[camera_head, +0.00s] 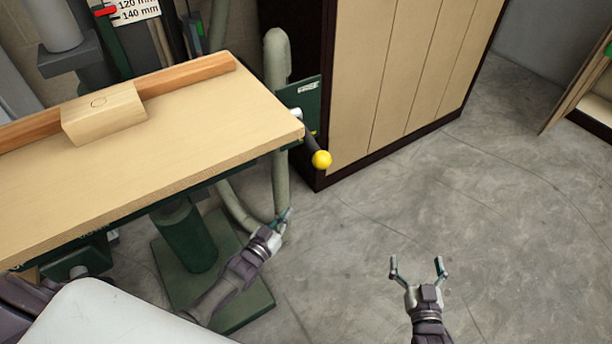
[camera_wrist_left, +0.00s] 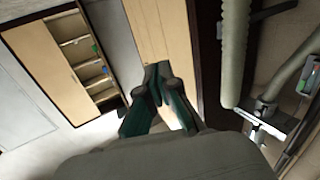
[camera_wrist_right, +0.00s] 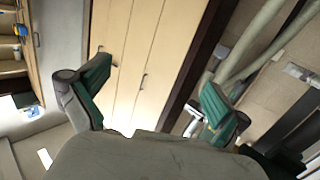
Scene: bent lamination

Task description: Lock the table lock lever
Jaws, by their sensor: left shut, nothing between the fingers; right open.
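The table lock lever (camera_head: 313,143) is a dark rod with a yellow ball knob (camera_head: 321,159), at the right end of the wooden table (camera_head: 190,125). It slants down to the right from a light hub. My left gripper (camera_head: 287,214) is shut and empty, below the table's right end and below the knob, apart from it. Its closed fingers show in the left wrist view (camera_wrist_left: 157,85). My right gripper (camera_head: 418,262) is open and empty over the floor, right of and below the knob. Its spread fingers show in the right wrist view (camera_wrist_right: 150,95).
A wooden fence with a block (camera_head: 104,113) lies on the table. A grey-green hose (camera_head: 278,60) runs down behind the table's end. A tall wooden cabinet (camera_head: 400,70) stands behind the lever. The concrete floor (camera_head: 500,220) at right is clear.

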